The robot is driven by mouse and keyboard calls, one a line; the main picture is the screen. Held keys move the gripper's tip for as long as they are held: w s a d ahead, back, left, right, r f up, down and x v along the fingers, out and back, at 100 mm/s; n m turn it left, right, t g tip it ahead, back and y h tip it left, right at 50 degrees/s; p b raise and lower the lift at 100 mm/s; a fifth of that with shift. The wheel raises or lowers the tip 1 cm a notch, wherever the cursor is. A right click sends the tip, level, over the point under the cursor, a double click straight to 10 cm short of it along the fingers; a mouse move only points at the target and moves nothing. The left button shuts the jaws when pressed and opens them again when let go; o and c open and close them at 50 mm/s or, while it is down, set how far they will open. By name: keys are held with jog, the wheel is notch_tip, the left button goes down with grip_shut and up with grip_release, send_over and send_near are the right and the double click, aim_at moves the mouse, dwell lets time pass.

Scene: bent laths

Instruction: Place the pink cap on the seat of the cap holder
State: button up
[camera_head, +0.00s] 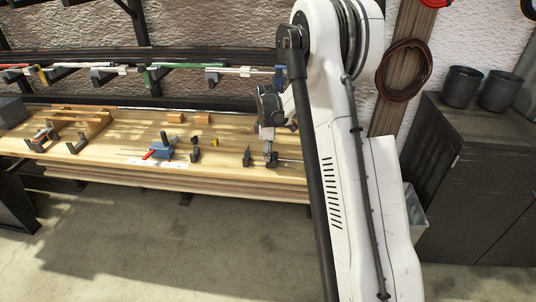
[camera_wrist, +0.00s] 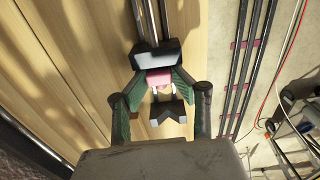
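The pink cap (camera_wrist: 159,77) shows in the wrist view between the tips of my gripper (camera_wrist: 160,83). Both green finger pads come in close against its sides, and my gripper looks shut on it. A dark block (camera_wrist: 156,56) with a pale face lies just beyond the cap. A dark notched block (camera_wrist: 172,114) lies on the near side of the cap. I cannot tell for certain which piece is the cap holder, and its seat is not clearly visible. In the head view my gripper (camera_head: 270,155) is low over the right part of the bench, and the cap cannot be made out.
The wooden bench (camera_head: 110,135) carries a blue clamp (camera_head: 163,150) with a red lever, small black blocks (camera_head: 195,148), and a wooden rack (camera_head: 75,118) at left. Rails with clamps run behind the bench. A dark cabinet (camera_head: 470,170) stands at right.

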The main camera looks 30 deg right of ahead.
jog(key=shift+o, duration=1.2)
jog(key=shift+f, duration=0.2)
jog(key=shift+r, duration=0.15)
jog(key=shift+r+p, duration=0.2)
jog(key=shift+p, duration=0.1)
notch_tip(320, 180, up, 12)
jog(key=s+a+r+m+t, duration=0.2)
jog(key=s+a+r, duration=0.4)
jog(key=r, duration=0.2)
jog(key=s+a+r+m+t, duration=0.1)
jog(key=s+a+r+m, duration=0.1)
jog(key=s+a, duration=0.25)
jog(key=s+a+r+m+t, duration=0.1)
jog(key=s+a+r, duration=0.2)
jog(key=s, duration=0.3)
jog(key=s+a+f+m+t, duration=0.1)
jog(key=s+a+f+m, duration=0.1)
jog(key=s, duration=0.7)
jog(key=s+a+f+m+t, duration=0.2)
jog(key=s+a, duration=0.3)
jog(key=s, duration=0.4)
jog(key=shift+f+m+b, duration=0.15)
jog(key=shift+m+b, duration=0.2)
jog(key=shift+m, duration=0.55)
